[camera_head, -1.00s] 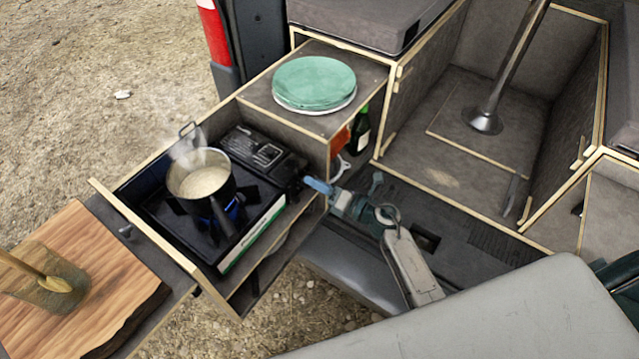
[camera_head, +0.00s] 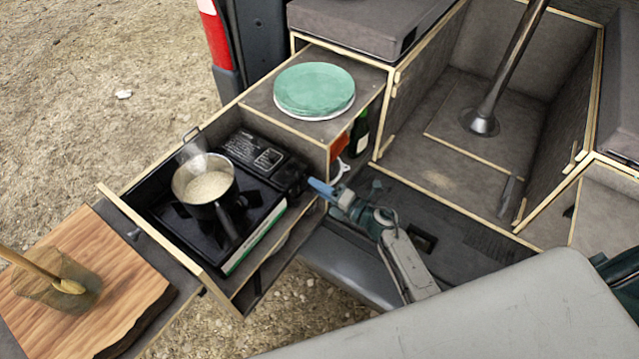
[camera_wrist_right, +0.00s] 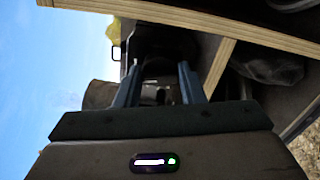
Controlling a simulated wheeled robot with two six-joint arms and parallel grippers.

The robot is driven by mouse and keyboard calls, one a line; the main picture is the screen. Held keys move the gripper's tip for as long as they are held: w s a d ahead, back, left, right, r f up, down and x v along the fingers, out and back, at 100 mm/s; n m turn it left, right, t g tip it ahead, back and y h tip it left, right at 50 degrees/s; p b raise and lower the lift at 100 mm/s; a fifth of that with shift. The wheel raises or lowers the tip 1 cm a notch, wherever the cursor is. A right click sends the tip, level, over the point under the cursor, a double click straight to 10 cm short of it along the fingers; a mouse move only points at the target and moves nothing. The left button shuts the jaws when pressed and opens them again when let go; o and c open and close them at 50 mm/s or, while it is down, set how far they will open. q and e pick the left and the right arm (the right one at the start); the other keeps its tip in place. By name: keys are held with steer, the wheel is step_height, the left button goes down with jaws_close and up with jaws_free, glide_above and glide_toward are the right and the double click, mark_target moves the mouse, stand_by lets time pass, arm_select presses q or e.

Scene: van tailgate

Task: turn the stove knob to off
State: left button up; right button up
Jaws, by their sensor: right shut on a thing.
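The black camping stove (camera_head: 262,158) sits in a pulled-out drawer in the head view. A metal pot (camera_head: 182,190) with pale contents stands on its burner; no blue flame shows under it. The stove knob is at the stove's right end, mostly hidden by my right gripper (camera_head: 313,187). That gripper reaches in from the right, its blue fingers at the knob. In the right wrist view the fingers (camera_wrist_right: 158,88) stand on either side of the dark knob (camera_wrist_right: 157,92), shut on it. The knob's marking cannot be read. My left gripper is not in view.
A green-topped round stack (camera_head: 314,88) rests on the cabinet above. A green bottle (camera_head: 359,135) stands in the gap beside it. The drawer's wooden edge (camera_head: 165,235) runs around the stove.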

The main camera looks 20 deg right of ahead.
steer(key=shift+m+p, duration=0.9)
steer(key=shift+m, duration=0.6)
steer(key=o, duration=1)
steer(key=shift+f, duration=0.1)
steer(key=shift+b+v, duration=1.8)
steer(key=shift+v, duration=3.55)
